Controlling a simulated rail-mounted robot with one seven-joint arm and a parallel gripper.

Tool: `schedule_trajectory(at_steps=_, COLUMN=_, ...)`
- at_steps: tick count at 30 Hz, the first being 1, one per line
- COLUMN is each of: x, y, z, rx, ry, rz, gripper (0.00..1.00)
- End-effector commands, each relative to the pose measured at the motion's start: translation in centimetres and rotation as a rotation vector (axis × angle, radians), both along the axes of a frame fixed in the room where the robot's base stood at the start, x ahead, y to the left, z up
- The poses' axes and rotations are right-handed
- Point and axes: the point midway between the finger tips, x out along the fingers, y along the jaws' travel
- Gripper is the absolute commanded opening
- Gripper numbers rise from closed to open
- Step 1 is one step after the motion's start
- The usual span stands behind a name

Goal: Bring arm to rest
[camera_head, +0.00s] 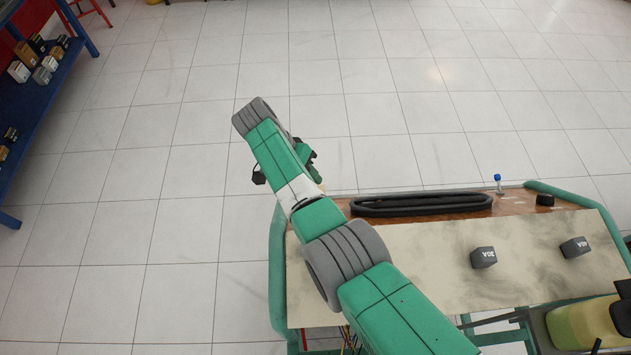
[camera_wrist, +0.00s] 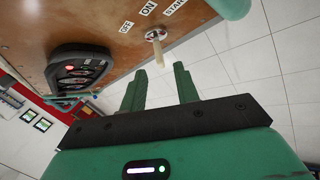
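My green arm (camera_head: 325,225) reaches from the bottom right over the left end of the engine trainer (camera_head: 350,285). In the wrist view my gripper (camera_wrist: 160,70) has its two green fingers apart with nothing held between them. A switch with a pale lever (camera_wrist: 158,50) on the trainer's wooden panel (camera_wrist: 100,30) lies just beyond the fingertips. Labels OFF, ON and START stand around it. I cannot tell if the fingers touch the lever. In the head view the fingers are mostly hidden behind my arm.
A dark instrument cluster (camera_wrist: 82,68) sits on the panel. The trainer's top carries a black looped hose (camera_head: 420,204), two dark grey blocks (camera_head: 483,257) and a blue-topped stick (camera_head: 498,181). A blue shelf (camera_head: 40,95) stands at the far left. The tiled floor (camera_head: 150,190) between is clear.

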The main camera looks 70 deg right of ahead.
Motion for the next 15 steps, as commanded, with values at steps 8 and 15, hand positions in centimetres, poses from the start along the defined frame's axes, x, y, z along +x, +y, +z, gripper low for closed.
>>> schedule_trajectory(at_steps=8, x=1.3, y=0.4, z=2.4, rx=0.001, ry=0.002, rz=-0.001, gripper=0.31)
schedule_trajectory(at_steps=15, x=1.3, y=0.4, z=2.4, rx=0.001, ry=0.002, rz=-0.001, gripper=0.31)
